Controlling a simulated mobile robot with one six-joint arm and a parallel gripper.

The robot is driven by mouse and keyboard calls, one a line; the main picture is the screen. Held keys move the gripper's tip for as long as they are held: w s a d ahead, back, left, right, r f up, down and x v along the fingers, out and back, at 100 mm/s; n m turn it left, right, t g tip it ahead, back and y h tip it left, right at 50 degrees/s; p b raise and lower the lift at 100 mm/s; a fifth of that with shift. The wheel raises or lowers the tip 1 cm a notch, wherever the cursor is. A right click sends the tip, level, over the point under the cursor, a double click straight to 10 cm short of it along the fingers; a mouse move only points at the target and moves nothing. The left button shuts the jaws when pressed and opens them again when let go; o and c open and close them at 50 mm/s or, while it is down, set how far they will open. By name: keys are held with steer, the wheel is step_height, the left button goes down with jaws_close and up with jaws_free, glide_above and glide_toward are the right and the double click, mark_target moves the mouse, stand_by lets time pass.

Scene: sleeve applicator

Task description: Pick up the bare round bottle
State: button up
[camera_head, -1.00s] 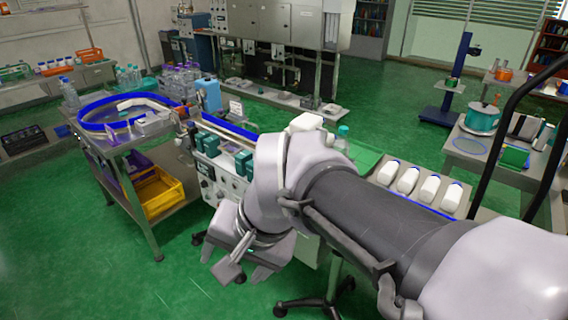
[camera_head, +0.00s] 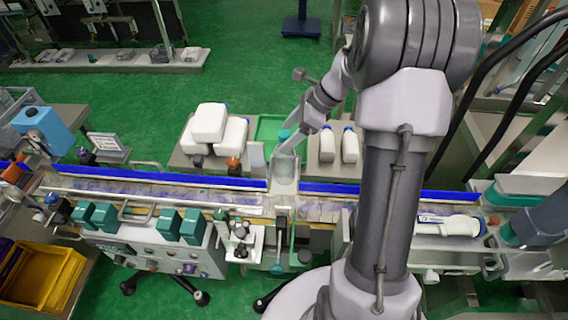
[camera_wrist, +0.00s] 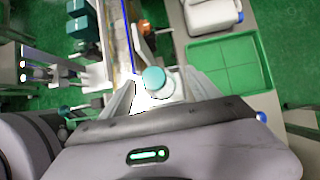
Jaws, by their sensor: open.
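The bare round bottle (camera_head: 284,168) is clear with a teal cap and stands upright at the conveyor in the middle of the head view. In the wrist view its teal cap and pale shoulder (camera_wrist: 157,86) show from above. My gripper (camera_head: 289,143) is at the bottle's upper part, pointing down towards it from the upper right. In the wrist view the open fingers of my gripper (camera_wrist: 158,94) lie on either side of the bottle. I cannot tell whether either finger touches it. The bottle's lower part is hidden in the wrist view.
A conveyor with a blue rail (camera_head: 160,178) runs across the scene. White bottles (camera_head: 209,122) lie on a bench behind it, beside a green tray (camera_head: 269,128). Another labelled white bottle (camera_head: 450,224) lies at the right. A machine with teal boxes (camera_head: 168,220) stands in front.

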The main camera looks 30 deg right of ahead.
mark_target(278, 146)
steer(key=x, duration=0.2)
steer(key=b+x, duration=0.2)
steer(key=x, duration=0.1)
steer(key=shift+s+a+f, duration=0.3)
steer(key=shift+r, duration=0.15)
steer(key=shift+c, duration=0.2)
steer(key=c, duration=1.4)
jaws_close()
steer(key=shift+s, duration=0.1)
